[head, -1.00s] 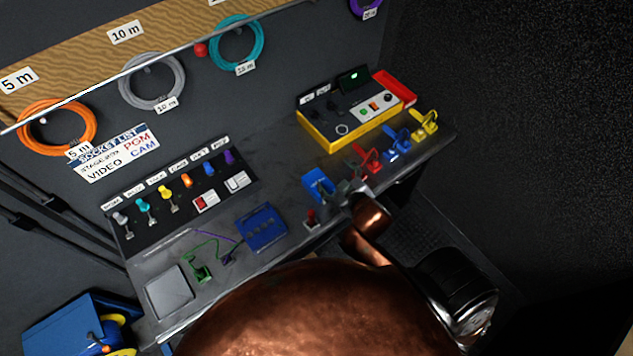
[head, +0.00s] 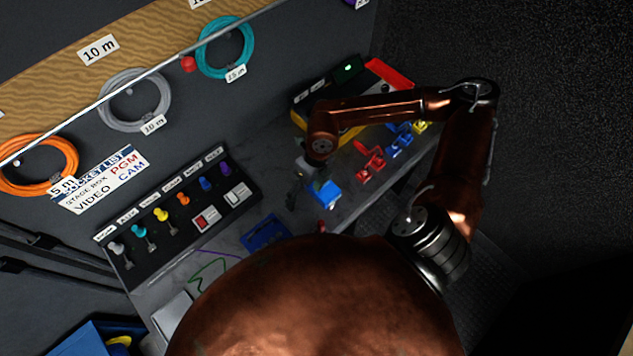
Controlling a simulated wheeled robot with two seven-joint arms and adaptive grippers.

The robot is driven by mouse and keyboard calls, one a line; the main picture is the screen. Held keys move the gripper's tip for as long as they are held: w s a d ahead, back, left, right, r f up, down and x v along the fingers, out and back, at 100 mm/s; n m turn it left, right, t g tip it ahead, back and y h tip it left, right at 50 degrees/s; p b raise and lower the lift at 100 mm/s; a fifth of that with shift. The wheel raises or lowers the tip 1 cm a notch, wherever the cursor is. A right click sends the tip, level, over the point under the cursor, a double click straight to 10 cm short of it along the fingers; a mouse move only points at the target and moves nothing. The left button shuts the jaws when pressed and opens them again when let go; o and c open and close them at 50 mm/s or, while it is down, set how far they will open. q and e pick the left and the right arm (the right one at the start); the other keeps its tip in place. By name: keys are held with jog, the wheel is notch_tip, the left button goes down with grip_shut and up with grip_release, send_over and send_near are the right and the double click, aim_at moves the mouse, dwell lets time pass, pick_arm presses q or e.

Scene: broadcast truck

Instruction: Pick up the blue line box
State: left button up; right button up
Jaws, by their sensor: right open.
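A small bright blue box (head: 325,192) sits near the front edge of the grey bench, right of the switch panel. A darker, flat blue box (head: 263,232) lies further left, its lower part hidden by my body; I cannot tell for certain which is the line box. My right gripper (head: 297,182) is open and points down just left of the bright blue box. It overlaps the box's left side in the picture; contact cannot be told. My left gripper is out of view.
The switch panel (head: 178,208) with coloured knobs stands left. Red (head: 368,164), blue (head: 399,145) and yellow (head: 420,127) pieces line the front edge at right. My right forearm partly hides the yellow-edged console (head: 349,134). Cable coils hang behind.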

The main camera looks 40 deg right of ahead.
aim_at(323, 188)
jog(key=d+h, duration=0.1)
jog(key=d, duration=0.1)
jog(key=w+d+h, duration=0.1)
jog(key=d, duration=0.2)
jog(key=d+h, duration=0.1)
jog(key=d, duration=0.2)
jog(key=shift+w+d+f, duration=0.1)
jog(key=shift+w, duration=0.2)
jog(key=f, duration=0.7)
jog(key=shift+s+f, duration=0.25)
jog(key=shift+c, duration=0.3)
jog(key=c, duration=1.5)
jog(key=shift+o, duration=0.2)
jog(key=shift+r, duration=0.1)
